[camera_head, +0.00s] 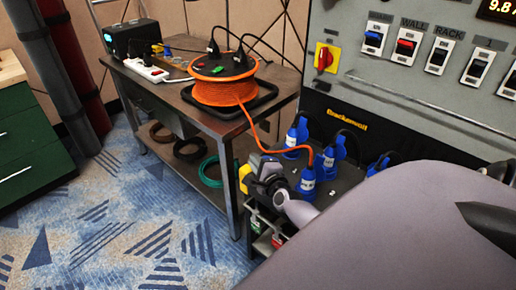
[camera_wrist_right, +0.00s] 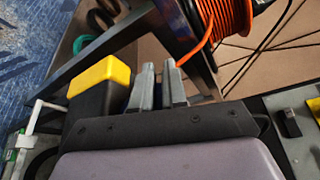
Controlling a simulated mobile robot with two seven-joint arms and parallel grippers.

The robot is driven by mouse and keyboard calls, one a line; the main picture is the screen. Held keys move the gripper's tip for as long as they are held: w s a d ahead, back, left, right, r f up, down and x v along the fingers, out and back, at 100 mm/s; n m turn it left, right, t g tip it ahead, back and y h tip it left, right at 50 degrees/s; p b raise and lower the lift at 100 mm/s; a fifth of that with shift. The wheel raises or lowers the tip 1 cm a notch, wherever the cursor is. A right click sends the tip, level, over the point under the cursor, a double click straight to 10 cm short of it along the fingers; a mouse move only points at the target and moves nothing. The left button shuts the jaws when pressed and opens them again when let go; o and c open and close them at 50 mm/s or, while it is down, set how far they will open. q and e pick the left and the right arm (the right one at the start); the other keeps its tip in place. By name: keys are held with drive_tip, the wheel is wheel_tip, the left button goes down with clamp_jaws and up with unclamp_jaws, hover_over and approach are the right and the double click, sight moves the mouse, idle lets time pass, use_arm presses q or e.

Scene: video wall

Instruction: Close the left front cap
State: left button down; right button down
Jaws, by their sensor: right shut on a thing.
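My right gripper (camera_head: 262,165) is at the front left of the dark socket box, below the tool table. In the right wrist view its two grey fingers (camera_wrist_right: 160,86) stand close together. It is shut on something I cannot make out. A yellow-topped black block (camera_wrist_right: 101,84) is just left of the fingers; its yellow part shows in the head view (camera_head: 243,178). Blue connectors (camera_head: 328,160) stand upright on the box top (camera_head: 345,180), behind and right of my gripper. I cannot pick out the left front cap; my gripper and wrist hide that corner. My left gripper is not in view.
An orange cable reel (camera_head: 224,88) sits on a metal table (camera_head: 185,100) close behind my gripper, its cable running to a connector. A switch panel (camera_head: 420,80) rises behind the box. My own arm covers the right foreground. Carpet (camera_head: 130,220) at left is clear.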

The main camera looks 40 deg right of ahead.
drive_tip(key=shift+s+a+f+b, duration=0.1)
drive_tip(key=shift+a+f+b, duration=0.2)
drive_tip(key=shift+f, duration=0.45)
drive_tip(key=shift+f+b, duration=0.3)
drive_tip(key=shift+a+f, duration=0.1)
drive_tip(key=shift+f, duration=0.15)
drive_tip(key=c, duration=1.2)
unclamp_jaws()
drive_tip(key=shift+c, duration=0.2)
drive_tip(key=shift+r, duration=0.2)
